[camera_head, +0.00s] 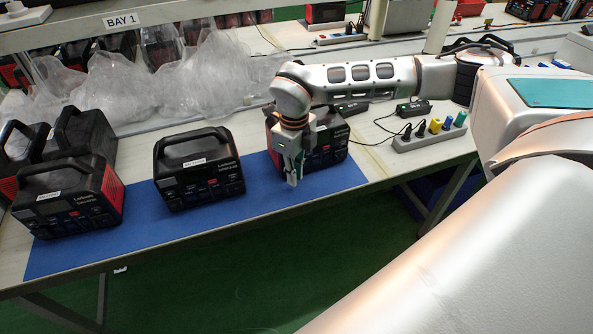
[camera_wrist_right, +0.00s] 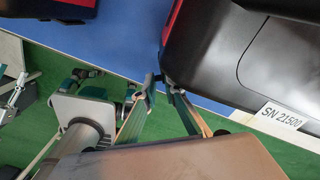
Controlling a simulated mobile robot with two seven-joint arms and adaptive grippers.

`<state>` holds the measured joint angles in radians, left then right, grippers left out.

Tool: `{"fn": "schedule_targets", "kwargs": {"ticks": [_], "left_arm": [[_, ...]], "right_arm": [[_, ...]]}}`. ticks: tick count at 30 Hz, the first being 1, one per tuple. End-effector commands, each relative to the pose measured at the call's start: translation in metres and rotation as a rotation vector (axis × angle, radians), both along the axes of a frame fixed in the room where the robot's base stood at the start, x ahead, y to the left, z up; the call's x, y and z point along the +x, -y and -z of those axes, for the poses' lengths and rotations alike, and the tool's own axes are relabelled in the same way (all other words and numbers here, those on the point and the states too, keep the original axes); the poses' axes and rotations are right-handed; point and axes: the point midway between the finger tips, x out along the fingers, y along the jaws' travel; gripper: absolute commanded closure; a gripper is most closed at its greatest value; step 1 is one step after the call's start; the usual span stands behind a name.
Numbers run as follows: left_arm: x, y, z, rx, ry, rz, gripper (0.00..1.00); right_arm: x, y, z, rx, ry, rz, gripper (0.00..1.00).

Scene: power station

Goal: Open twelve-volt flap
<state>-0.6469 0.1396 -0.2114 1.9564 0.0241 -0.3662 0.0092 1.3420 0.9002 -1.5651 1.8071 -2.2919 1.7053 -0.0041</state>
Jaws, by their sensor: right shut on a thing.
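A black and red power station (camera_head: 328,158) stands at the right end of the blue mat (camera_head: 262,196). Its dark top and a serial label show in the right wrist view (camera_wrist_right: 212,50). My right gripper (camera_head: 292,182) points down at its front face; the fingers also show in the right wrist view (camera_wrist_right: 160,82), close together at the station's front edge. They are shut on a small part there, which looks to be the twelve-volt flap. The flap itself is hidden behind the fingers, so its angle cannot be told. My left gripper is not in view.
Another power station (camera_head: 199,170) stands mid-mat, with several more at the left (camera_head: 72,195). Clear plastic wrap (camera_head: 190,80) lies behind. A power strip with coloured plugs (camera_head: 430,135) is at the right. The mat between the middle and right stations is free.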

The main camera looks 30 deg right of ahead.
Motion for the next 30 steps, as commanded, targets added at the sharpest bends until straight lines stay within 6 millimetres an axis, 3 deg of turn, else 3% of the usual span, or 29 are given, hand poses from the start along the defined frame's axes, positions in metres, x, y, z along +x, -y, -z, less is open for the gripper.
{"fn": "schedule_targets", "kwargs": {"ticks": [12,30], "left_arm": [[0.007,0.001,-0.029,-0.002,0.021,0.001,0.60],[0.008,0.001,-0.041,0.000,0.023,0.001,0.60]], "right_arm": [[0.000,-0.017,-0.002,0.003,-0.001,0.377,1.00],[0.011,-0.037,-0.001,0.003,0.000,0.946,1.00]]}}
